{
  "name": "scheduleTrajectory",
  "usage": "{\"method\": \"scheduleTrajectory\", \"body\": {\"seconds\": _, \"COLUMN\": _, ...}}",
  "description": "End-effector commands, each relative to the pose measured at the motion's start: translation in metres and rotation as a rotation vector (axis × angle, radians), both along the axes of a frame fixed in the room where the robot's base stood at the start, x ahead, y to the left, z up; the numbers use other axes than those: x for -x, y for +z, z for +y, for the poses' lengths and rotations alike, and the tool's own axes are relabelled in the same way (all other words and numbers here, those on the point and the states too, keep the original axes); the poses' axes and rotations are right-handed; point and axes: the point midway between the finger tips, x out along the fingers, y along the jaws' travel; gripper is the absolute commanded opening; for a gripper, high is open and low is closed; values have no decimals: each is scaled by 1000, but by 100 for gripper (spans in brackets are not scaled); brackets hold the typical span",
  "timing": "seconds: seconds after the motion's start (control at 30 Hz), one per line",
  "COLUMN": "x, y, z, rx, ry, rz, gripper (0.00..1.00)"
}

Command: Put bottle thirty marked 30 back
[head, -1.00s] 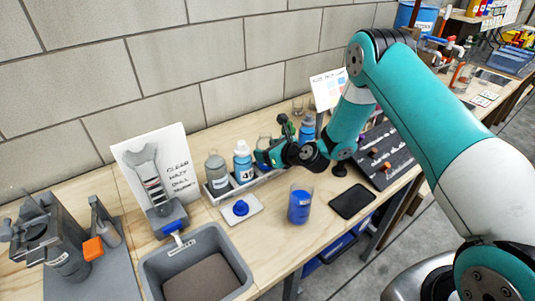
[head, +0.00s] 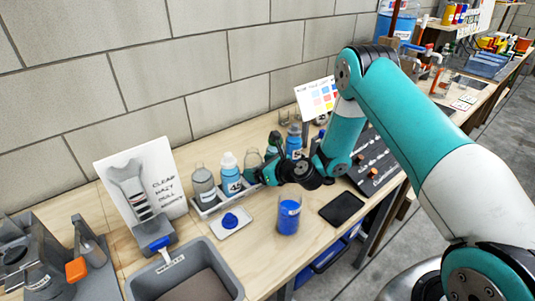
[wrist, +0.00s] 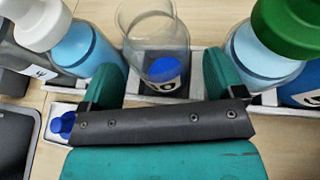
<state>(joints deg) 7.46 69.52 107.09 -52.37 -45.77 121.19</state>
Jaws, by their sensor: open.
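The bottle that appears marked 30 is a clear, open-topped glass with something blue inside, standing upright in the pale rack. In the wrist view the bottle (wrist: 150,35) is between the fingers of my gripper (wrist: 160,78), which are open with a gap on each side. Its dark label is partly cut off by my gripper's body. In the head view the bottle (head: 253,158) shows behind my gripper (head: 258,173), which hides its lower part. The rack (head: 208,210) also holds neighbouring bottles.
A grey bottle (head: 203,184) and a white-capped blue bottle (head: 230,172) stand left of it; a blue bottle (head: 294,142) stands right. In front are a blue cap (head: 230,220), a glass of blue liquid (head: 289,215) and a dark tablet (head: 342,207). A grey basin (head: 165,285) is front left.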

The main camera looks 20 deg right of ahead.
Motion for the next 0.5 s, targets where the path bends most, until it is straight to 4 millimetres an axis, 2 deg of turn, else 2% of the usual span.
{"method": "scheduleTrajectory", "body": {"seconds": 0.17, "x": 37, "y": 14, "z": -23, "rx": -2, "ry": -7, "rz": 4, "gripper": 88}}
{"method": "scheduleTrajectory", "body": {"seconds": 0.2, "x": 43, "y": 21, "z": -26, "rx": -2, "ry": -6, "rz": 0, "gripper": 88}}
{"method": "scheduleTrajectory", "body": {"seconds": 0.3, "x": 40, "y": 52, "z": -23, "rx": 2, "ry": 1, "rz": -8, "gripper": 88}}
{"method": "scheduleTrajectory", "body": {"seconds": 0.5, "x": 40, "y": 86, "z": -22, "rx": 2, "ry": 2, "rz": -4, "gripper": 88}}
